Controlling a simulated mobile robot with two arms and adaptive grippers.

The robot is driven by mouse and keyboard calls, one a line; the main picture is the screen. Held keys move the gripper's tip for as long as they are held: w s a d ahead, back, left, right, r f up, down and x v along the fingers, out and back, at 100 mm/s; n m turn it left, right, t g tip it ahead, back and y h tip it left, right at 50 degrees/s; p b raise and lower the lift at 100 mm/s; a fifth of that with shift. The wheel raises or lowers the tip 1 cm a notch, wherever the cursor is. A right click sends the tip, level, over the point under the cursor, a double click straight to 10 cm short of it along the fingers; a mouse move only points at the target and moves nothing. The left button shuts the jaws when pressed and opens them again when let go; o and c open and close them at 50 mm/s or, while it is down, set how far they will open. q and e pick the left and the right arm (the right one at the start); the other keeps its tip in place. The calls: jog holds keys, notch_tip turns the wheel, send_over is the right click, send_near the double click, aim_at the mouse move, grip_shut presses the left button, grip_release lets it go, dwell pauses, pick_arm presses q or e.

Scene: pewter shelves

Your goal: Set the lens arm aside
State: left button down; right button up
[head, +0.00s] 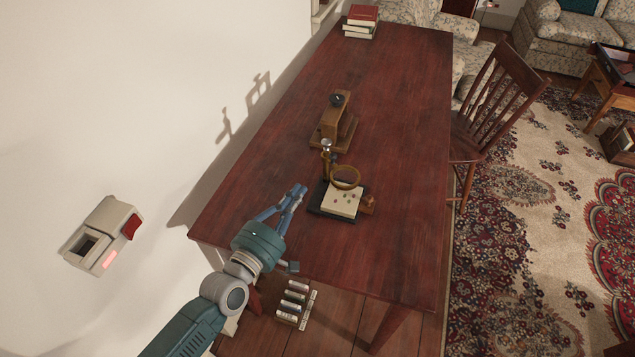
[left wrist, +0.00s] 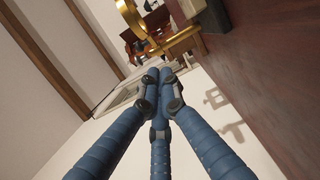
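The lens arm is a brass ring (head: 345,177) on a short upright with a silvery knob (head: 326,146). In the head view the ring overlaps the far edge of a cream square sheet (head: 340,205) with small green specks, on a dark base. In the left wrist view a gold curved part (left wrist: 130,14), likely the ring, shows beyond the fingertips. My left gripper (head: 297,192) is left of the dark base, apart from the lens arm. Its blue fingers (left wrist: 164,78) come together at the tips with nothing visible between them. My right gripper is not in view.
A wooden stand (head: 336,120) with a dark knob is behind the lens arm. Books (head: 361,20) lie at the table's far end. The red-brown table (head: 405,130) is bare on the right, where a chair (head: 495,100) stands.

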aim_at(341, 169)
pick_arm(q)
jog(key=w+d, duration=0.1)
jog(key=w+d+p, duration=0.1)
jog(key=d, duration=0.1)
jog(key=shift+w+d, duration=0.2)
jog(key=shift+w, duration=0.15)
jog(key=shift+d, duration=0.4)
jog(key=shift+w+d, duration=0.15)
jog(key=shift+d, duration=0.15)
jog(key=shift+d+r+y+p, duration=0.1)
jog(key=shift+d+y+p, duration=0.15)
jog(key=shift+p, duration=0.2)
jog(key=shift+n+t, duration=0.3)
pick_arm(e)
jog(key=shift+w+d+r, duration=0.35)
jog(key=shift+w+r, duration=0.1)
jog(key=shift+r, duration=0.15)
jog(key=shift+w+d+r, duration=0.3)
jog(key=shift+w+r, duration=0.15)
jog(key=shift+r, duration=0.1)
